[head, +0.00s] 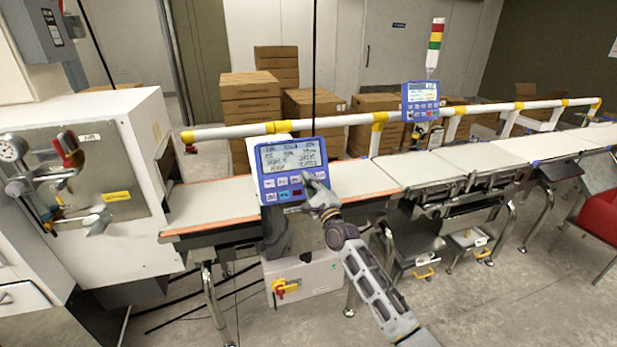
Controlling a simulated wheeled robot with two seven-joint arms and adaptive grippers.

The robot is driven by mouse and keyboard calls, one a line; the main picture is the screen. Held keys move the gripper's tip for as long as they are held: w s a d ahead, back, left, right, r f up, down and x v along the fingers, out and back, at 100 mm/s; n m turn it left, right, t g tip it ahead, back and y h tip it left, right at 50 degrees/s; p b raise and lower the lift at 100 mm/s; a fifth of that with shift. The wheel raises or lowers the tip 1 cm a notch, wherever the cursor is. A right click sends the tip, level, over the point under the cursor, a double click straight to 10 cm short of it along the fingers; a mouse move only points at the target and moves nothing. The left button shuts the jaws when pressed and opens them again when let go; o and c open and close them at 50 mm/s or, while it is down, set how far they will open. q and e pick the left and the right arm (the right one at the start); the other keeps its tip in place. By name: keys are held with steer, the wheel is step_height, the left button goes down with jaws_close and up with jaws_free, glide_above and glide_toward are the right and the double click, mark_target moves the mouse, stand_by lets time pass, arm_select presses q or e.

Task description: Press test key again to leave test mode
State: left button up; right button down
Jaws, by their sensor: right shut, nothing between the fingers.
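A blue control panel (293,170) with a grey screen stands at the near side of the belt. Its screen shows several lines of dark text, too small to read. Below the screen are rows of keys (283,188), mostly white, with one red and one teal; their labels are too small to read. My right gripper (310,180) is shut and empty, its tips at the panel's right part, over the upper key row. The gripper hides the keys there. I cannot tell whether the tips touch a key. My left gripper is not in view.
A second blue panel (421,101) stands farther back by a red, yellow and green light tower (435,48). A white rail (340,121) runs behind the belt (365,178). A white machine cabinet (95,190) stands at left. Cardboard boxes (250,100) are stacked behind.

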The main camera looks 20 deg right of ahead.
steer(key=shift+s+r, duration=0.1)
steer(key=shift+s, duration=0.1)
stand_by(0.3)
steer(key=shift+s+d+r+p, duration=0.1)
steer(key=shift+s+r+p, duration=0.25)
steer(key=shift+s+p, duration=0.35)
steer(key=shift+s+a+r+p, duration=0.1)
steer(key=shift+s+r+p, duration=0.3)
steer(key=shift+s+p, duration=0.3)
steer(key=shift+s+d+r+p, duration=0.1)
steer(key=shift+s+r+p, duration=0.25)
steer(key=shift+s+p, duration=0.35)
steer(key=shift+s, duration=0.1)
steer(key=s+r+p, duration=0.1)
steer(key=s+p, duration=0.1)
steer(key=s, duration=0.1)
steer(key=s+r+p, duration=0.1)
steer(key=s, duration=0.1)
steer(key=shift+s+r, duration=0.1)
steer(key=shift+r, duration=0.25)
